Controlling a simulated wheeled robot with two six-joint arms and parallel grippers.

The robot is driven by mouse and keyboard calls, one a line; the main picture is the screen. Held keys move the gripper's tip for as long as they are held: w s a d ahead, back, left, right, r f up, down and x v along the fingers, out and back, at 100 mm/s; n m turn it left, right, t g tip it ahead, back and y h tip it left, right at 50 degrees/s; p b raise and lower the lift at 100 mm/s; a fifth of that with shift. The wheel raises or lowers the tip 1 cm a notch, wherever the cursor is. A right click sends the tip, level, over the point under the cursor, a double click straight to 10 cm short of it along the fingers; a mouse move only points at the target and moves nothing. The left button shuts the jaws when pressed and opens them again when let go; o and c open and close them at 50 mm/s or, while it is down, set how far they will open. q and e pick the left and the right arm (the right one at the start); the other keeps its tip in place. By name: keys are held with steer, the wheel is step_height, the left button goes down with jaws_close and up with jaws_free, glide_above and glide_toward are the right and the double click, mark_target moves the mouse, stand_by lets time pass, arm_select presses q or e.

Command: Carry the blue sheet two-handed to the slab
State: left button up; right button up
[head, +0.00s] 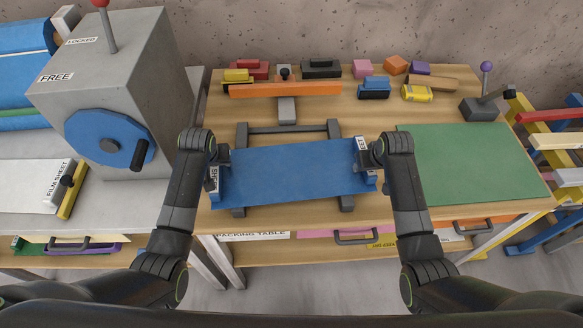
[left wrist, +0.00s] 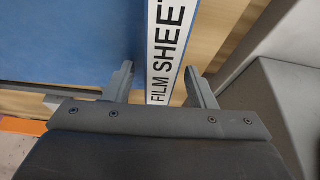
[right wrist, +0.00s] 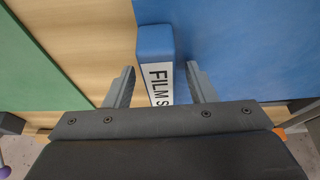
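The blue sheet (head: 290,172) lies flat across a dark frame on the wooden packing table. Each end has a blue edge bar with a white "FILM SHEET" label. My left gripper (head: 215,168) is at the left end; in the left wrist view (left wrist: 162,78) its fingers are spread either side of the labelled bar (left wrist: 165,45), with gaps. My right gripper (head: 370,165) is at the right end; in the right wrist view (right wrist: 158,82) its open fingers straddle the other bar (right wrist: 155,42), also with gaps. A grey slab-like surface (head: 40,222) is at the left.
A grey machine (head: 120,60) with a blue handwheel (head: 108,140) stands left of the table. A white sheet (head: 30,185) lies before it. A green sheet (head: 465,165) lies on the right. An orange bar (head: 285,89) and several coloured blocks line the back.

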arm_select(q)
jaws_close()
arm_select(e)
jaws_close()
arm_select(q)
steer(key=shift+r, duration=0.1)
arm_select(e)
steer(key=shift+r, duration=0.1)
